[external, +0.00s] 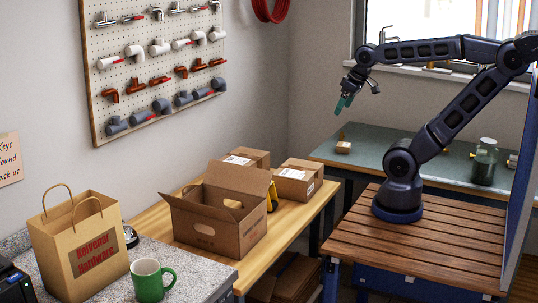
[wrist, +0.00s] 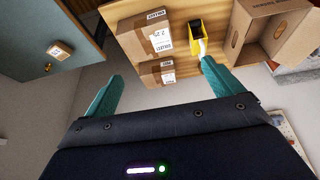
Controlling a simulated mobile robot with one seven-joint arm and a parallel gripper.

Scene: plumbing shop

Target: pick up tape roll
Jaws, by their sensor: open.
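No tape roll can be made out for certain. A small dark round thing with a pale middle (external: 131,236) lies on the grey counter beside the paper bag, partly hidden; I cannot tell whether it is tape. A yellow and black thing (external: 272,197) is mostly hidden behind the open box in the external view. It shows more fully in the wrist view (wrist: 195,27), beside the closed cartons, its kind unclear. My gripper (external: 347,101), with teal fingers, is open and empty, high in the air between wooden table and green bench. In the wrist view my gripper (wrist: 162,70) has its fingers wide apart.
An open cardboard box (external: 212,218) and closed cartons (external: 298,178) stand on the wooden table (external: 175,222). A green mug (external: 151,281) and paper bag (external: 80,242) are on the counter. The green bench (external: 390,150) holds a small labelled box (external: 343,147) and a jar (external: 484,162).

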